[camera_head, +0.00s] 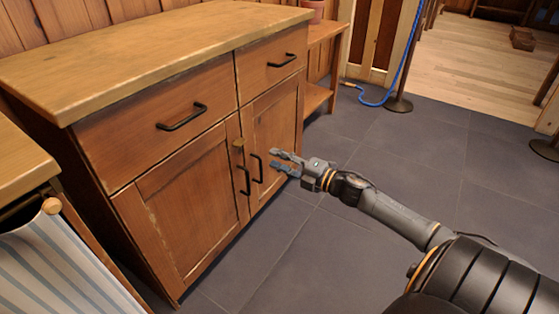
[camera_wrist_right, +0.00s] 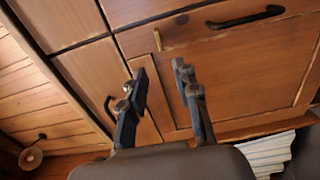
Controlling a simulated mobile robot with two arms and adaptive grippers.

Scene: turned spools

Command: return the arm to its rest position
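My right gripper (camera_head: 273,159) reaches in from the lower right, in front of the wooden cabinet's doors (camera_head: 195,205), near their black handles. In the right wrist view, its two dark fingers (camera_wrist_right: 160,72) stand apart with nothing between them, and the cabinet front (camera_wrist_right: 235,75) lies beyond. Whether the fingers touch the cabinet cannot be told. My right arm (camera_head: 395,212) is stretched out over the grey floor. My left gripper is not in view.
The cabinet's bare top (camera_head: 150,45) and two closed drawers are at left. A striped cloth (camera_head: 50,262) hangs at lower left. A post (camera_head: 399,102) with a blue rope stands at the back. The grey tiled floor (camera_head: 440,150) is clear right of the cabinet.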

